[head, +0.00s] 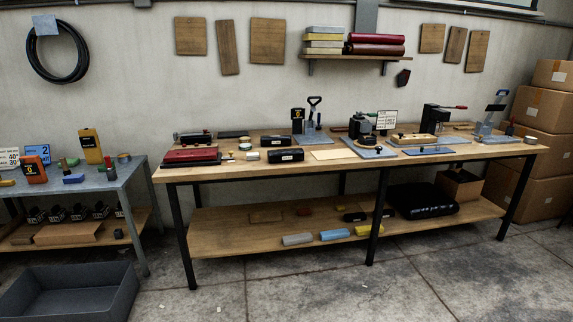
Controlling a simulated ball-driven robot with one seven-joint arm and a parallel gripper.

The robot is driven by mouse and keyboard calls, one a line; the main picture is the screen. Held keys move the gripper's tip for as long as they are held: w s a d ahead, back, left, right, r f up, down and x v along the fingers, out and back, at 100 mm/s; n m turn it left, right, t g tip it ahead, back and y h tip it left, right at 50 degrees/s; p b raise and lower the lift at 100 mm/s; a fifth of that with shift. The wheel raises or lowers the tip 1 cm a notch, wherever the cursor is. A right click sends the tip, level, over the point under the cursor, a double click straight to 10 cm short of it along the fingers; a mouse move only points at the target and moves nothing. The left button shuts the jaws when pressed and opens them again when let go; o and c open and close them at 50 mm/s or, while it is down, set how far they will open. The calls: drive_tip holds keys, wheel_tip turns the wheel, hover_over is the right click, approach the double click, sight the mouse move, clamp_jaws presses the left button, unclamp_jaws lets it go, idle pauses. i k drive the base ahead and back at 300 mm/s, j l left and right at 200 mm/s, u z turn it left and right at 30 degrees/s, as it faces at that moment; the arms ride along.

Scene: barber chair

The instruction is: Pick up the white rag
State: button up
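I cannot pick out a white rag for certain. A flat cream sheet (333,154) lies on the wooden workbench (450,155), near its middle; I cannot tell whether it is cloth or paper. A pale grey-white roll or block (298,239) lies on the bench's lower shelf, left of a blue one (334,235) and a yellow one (367,230). A small pale blue-grey piece (45,25) hangs at the top of a black coil on the wall. My gripper is not in view.
A grey table (105,182) with small goods stands at left, above an empty dark bin (70,292) on the floor. Presses and tools crowd the workbench. Cardboard boxes (540,125) are stacked at right. The concrete floor (420,285) in front is mostly clear.

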sight(251, 156)
drive_tip(key=i, duration=1.85)
drive_tip(key=i+l+u, duration=0.1)
drive_tip(key=i+u, duration=0.25)
drive_tip(key=i, duration=0.15)
